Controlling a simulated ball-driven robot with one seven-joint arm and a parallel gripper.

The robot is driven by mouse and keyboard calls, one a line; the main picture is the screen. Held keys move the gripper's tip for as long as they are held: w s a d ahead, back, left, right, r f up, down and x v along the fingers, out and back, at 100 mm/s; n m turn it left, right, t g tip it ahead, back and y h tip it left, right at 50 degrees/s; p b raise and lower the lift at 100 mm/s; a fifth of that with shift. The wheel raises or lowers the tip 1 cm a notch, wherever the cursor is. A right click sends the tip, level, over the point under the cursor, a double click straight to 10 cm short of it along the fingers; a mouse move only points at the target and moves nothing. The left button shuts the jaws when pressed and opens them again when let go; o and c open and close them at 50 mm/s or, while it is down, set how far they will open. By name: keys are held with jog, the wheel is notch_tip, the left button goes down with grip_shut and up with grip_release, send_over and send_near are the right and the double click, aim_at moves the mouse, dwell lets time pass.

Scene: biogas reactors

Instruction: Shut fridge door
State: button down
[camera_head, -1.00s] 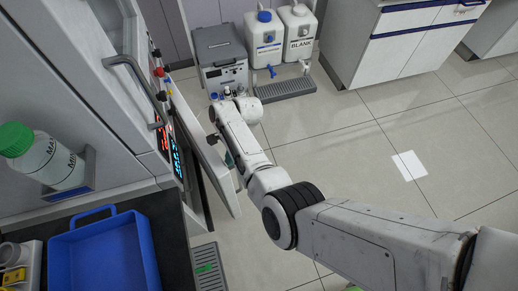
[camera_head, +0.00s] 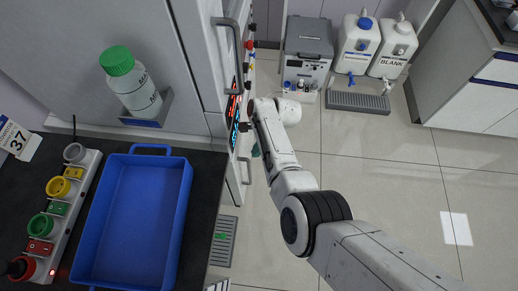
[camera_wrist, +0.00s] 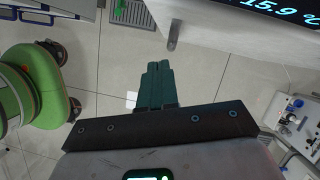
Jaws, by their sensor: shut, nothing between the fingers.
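The fridge (camera_head: 222,110) is the tall white unit in the head view, with a red and cyan display (camera_head: 235,110). Its lower door (camera_head: 236,170) shows as a narrow white strip below the display, nearly edge-on and close to the body; whether it is fully shut cannot be told. My gripper (camera_head: 256,150) is beside this door, mostly hidden behind my arm. In the wrist view, my gripper's dark green fingers (camera_wrist: 157,68) are together and empty. A grey handle-like bar (camera_wrist: 172,36) is just beyond the tips, under the 15.9 °C display panel (camera_wrist: 270,8).
A dark counter with a blue tray (camera_head: 130,220) and a button box (camera_head: 65,200) is at left. A grey device (camera_head: 308,55) and two white canisters (camera_head: 357,45) stand at the back. A green rounded object (camera_wrist: 35,95) is at left in the wrist view.

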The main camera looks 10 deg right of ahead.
jog(key=s+d+r+p, duration=0.2)
jog(key=d+r+p, duration=0.1)
jog(key=d+r, duration=0.4)
jog(key=shift+a+p+v, duration=0.2)
jog(key=shift+p+v, duration=0.15)
jog(key=shift+v, duration=0.75)
jog(key=shift+s+d+r, duration=0.1)
